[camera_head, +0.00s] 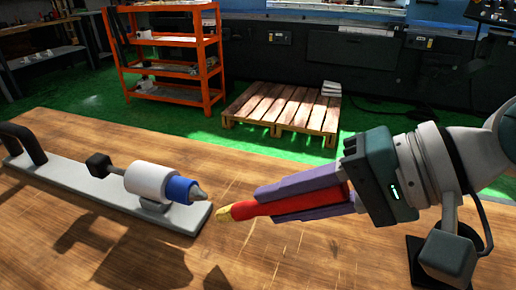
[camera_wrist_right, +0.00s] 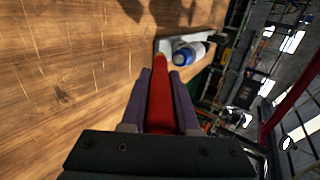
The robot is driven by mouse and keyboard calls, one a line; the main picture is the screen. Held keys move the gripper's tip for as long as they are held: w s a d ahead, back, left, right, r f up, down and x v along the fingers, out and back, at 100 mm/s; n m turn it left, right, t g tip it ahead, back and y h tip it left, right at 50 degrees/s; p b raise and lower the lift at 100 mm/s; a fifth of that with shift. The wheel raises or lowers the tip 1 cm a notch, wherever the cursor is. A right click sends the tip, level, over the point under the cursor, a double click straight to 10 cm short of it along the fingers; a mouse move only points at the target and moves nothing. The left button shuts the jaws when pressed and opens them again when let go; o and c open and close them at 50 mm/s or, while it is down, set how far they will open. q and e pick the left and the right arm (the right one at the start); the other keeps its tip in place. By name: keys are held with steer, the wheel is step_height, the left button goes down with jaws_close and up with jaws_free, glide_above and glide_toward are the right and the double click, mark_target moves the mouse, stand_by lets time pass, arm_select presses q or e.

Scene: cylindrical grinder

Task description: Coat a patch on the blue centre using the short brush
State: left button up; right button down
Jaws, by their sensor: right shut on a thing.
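The blue centre (camera_head: 181,189) is a blue collar with a grey pointed tip on the end of a white cylinder (camera_head: 150,181), on a long grey base (camera_head: 90,193). It also shows in the right wrist view (camera_wrist_right: 181,57). The short brush (camera_head: 282,205) has a red handle and a yellowish tip. My right gripper (camera_head: 300,200) is shut on the red handle, and the brush points left. The tip is to the right of and a little below the blue centre, apart from it. In the right wrist view the red handle (camera_wrist_right: 160,95) lies between the purple fingers. My left gripper is not in view.
The wooden table (camera_head: 130,255) is bare in front of the grey base. A black handle (camera_head: 22,140) stands at the base's left end. An orange shelf (camera_head: 170,52) and a pallet (camera_head: 285,105) stand on the green floor beyond the table.

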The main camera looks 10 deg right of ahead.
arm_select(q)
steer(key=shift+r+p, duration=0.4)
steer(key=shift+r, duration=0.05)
arm_select(e)
steer(key=shift+w+a, duration=0.5)
steer(key=shift+a, duration=0.2)
steer(key=shift+w+a, duration=0.45)
steer(key=shift+a, duration=0.25)
stand_by(0.4)
steer(key=shift+r, duration=0.1)
